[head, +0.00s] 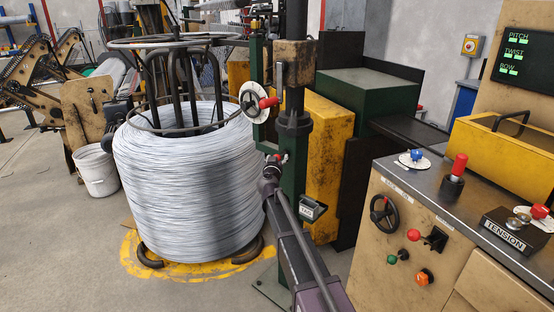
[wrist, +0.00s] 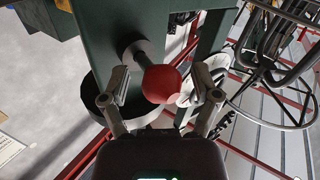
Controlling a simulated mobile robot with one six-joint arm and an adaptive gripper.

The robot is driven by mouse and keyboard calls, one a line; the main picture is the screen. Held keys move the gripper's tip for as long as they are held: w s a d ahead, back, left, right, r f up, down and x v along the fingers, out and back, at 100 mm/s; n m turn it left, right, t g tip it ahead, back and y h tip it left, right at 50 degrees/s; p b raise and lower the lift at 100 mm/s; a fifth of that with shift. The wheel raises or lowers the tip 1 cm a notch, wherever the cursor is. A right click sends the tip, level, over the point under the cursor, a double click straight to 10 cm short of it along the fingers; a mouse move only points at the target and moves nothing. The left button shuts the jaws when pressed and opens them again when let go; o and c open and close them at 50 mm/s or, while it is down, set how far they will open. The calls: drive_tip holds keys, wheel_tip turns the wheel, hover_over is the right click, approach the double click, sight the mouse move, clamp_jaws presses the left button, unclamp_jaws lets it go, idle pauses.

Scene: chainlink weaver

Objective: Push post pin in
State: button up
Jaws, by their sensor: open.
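The post pin has a round red knob (wrist: 163,84) on a short grey shaft (wrist: 138,55) that enters the green post (wrist: 105,25) in the wrist view. A gap of bare shaft shows between knob and post. My gripper (wrist: 161,86) is open, its two fingers on either side of the knob, without clear contact. In the head view my gripper (head: 274,167) is at the green post (head: 294,175), where a little of the red knob (head: 284,157) shows; most of the pin is hidden there.
A white dial with a red handle (head: 268,102) sits higher on the post. A control console (head: 420,220) with knobs and levers is at right. Open floor (head: 60,250) lies at left.

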drive_tip(key=shift+s, duration=0.1)
drive_tip(key=v, duration=1.1)
drive_tip(key=shift+s, duration=0.4)
drive_tip(key=s+d+f+m+g+h, duration=0.3)
drive_tip(key=s+d+f+g, duration=0.75)
drive_tip(key=s+d, duration=0.4)
drive_tip(key=s+a+f+n+g+y, duration=0.15)
drive_tip(key=s+f+g+y, duration=0.25)
drive_tip(key=s, duration=0.4)
drive_tip(key=s+f+n+g+y, duration=0.3)
drive_tip(key=s+f, duration=0.1)
drive_tip(key=s, duration=0.5)
wheel_tip(320, 180, up, 24)
drive_tip(key=p, duration=2.4)
drive_tip(key=shift+w+d, duration=0.15)
drive_tip(key=shift+w, duration=0.25)
